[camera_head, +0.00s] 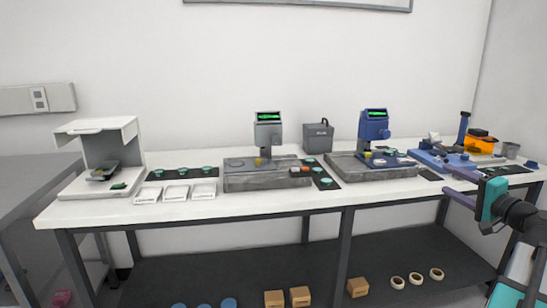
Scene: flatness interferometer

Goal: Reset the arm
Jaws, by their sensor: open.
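My arm (522,215) comes in from the right edge of the head view, with dark joints and a teal section. My gripper (448,180) points left, in front of the right part of the white bench (270,205). Its two purple fingers are spread apart with nothing between them. I cannot tell how far the fingers are from the bench's front edge.
A grey instrument (268,135) and a blue one (373,130) stand on grey stone plates. A white stand (98,150) is at the left, with white trays (175,191) nearby. Boxes (300,296) and rings (416,279) lie on the lower shelf.

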